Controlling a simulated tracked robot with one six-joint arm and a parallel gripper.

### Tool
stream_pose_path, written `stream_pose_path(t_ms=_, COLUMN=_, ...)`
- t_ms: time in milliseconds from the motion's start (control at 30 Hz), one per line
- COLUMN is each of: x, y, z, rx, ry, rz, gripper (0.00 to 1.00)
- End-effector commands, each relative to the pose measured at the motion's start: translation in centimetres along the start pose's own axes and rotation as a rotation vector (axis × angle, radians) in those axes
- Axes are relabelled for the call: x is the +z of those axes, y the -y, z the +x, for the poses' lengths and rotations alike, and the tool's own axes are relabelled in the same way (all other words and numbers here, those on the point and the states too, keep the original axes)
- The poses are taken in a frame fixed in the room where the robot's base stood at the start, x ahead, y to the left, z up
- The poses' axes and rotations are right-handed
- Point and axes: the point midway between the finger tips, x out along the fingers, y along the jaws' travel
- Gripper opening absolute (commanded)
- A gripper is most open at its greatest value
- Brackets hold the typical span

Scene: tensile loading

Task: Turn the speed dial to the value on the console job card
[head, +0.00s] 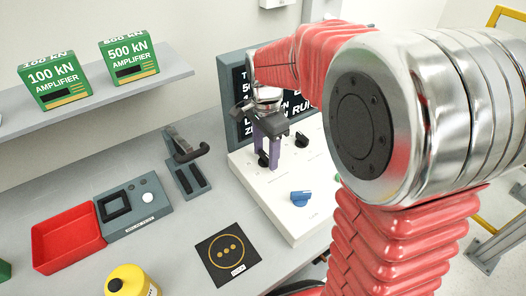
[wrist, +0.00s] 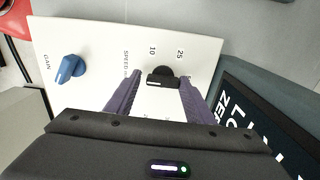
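The speed dial (wrist: 161,76) is a black knob on the white console panel (wrist: 95,50), with the word SPEED and the numbers 10 and 25 printed around it. Its pale mark shows, but I cannot tell which value it points to. My gripper (wrist: 160,80) has its two purple fingers apart, one on each side of the dial; contact is not clear. In the head view my gripper (head: 267,150) points down over the dial (head: 263,160). A dark board with white text (head: 240,95) stands behind the console, partly hidden by my arm; its text is not fully readable.
A blue gain knob (head: 300,198) and another black knob (head: 302,139) are on the same panel. Two green amplifier boxes stand on a shelf (head: 100,105).

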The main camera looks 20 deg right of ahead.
Motion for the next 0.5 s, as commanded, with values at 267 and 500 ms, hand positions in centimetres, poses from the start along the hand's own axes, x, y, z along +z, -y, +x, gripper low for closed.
stream_pose_path(t_ms=267, x=0.0, y=0.18, z=-0.12, rx=-0.006, ry=-0.001, rz=-0.001, gripper=0.59)
stream_pose_path(t_ms=500, x=-0.01, y=0.29, z=-0.55, rx=-0.009, ry=-0.002, rz=-0.002, gripper=0.59)
